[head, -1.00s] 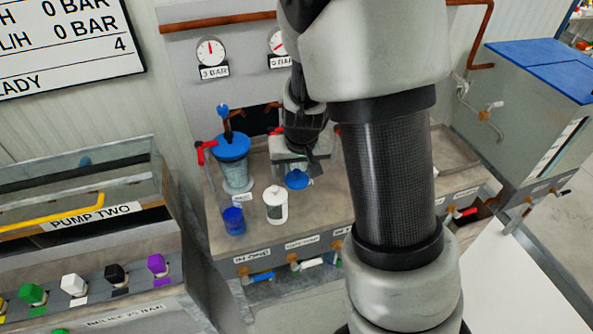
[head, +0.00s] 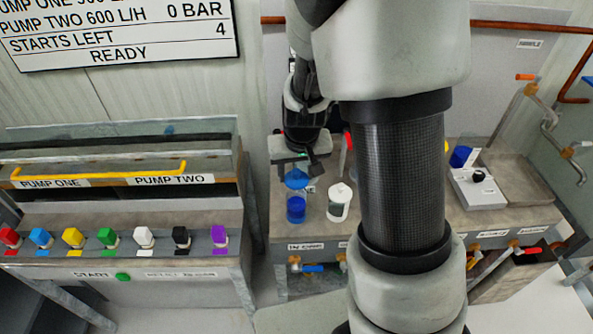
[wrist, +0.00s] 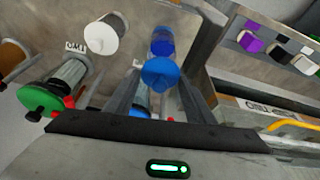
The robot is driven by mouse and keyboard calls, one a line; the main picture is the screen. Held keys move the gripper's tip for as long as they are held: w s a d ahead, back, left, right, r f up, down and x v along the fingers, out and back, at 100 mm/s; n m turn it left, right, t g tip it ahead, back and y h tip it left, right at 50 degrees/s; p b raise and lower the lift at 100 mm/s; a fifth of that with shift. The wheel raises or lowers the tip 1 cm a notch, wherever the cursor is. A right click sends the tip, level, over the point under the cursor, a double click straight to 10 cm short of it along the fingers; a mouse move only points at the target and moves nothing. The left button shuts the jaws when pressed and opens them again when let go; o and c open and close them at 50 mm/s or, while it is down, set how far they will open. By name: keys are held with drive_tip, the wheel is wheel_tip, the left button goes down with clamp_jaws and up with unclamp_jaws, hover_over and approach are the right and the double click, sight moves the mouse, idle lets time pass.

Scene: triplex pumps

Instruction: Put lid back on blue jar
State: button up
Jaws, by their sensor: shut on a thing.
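My gripper (head: 297,172) is shut on the blue lid (head: 295,180) and holds it above the bench. The lid shows between the fingertips in the wrist view (wrist: 161,73). The blue jar (head: 296,211) stands upright on the bench, open at the top, just below the lid in the head view. A small gap seems to show between lid and jar. In the wrist view the jar (wrist: 162,42) lies just beyond the lid, so I cannot tell if they are exactly lined up.
A white jar (head: 339,203) stands close to the right of the blue jar. In the wrist view a green-capped clear housing (wrist: 46,98) with red handles stands at left. A control panel with coloured knobs (head: 144,237) is at left. A pale box (head: 478,189) sits farther right.

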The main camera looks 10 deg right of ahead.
drive_tip(key=shift+f+b, duration=2.35)
drive_tip(key=shift+f, duration=0.55)
drive_tip(key=shift+f+b, duration=0.2)
drive_tip(key=shift+b, duration=0.1)
drive_tip(key=o, duration=1.6)
drive_tip(key=shift+r, duration=0.1)
drive_tip(key=shift+r+p, duration=3)
drive_tip(key=shift+r, duration=0.45)
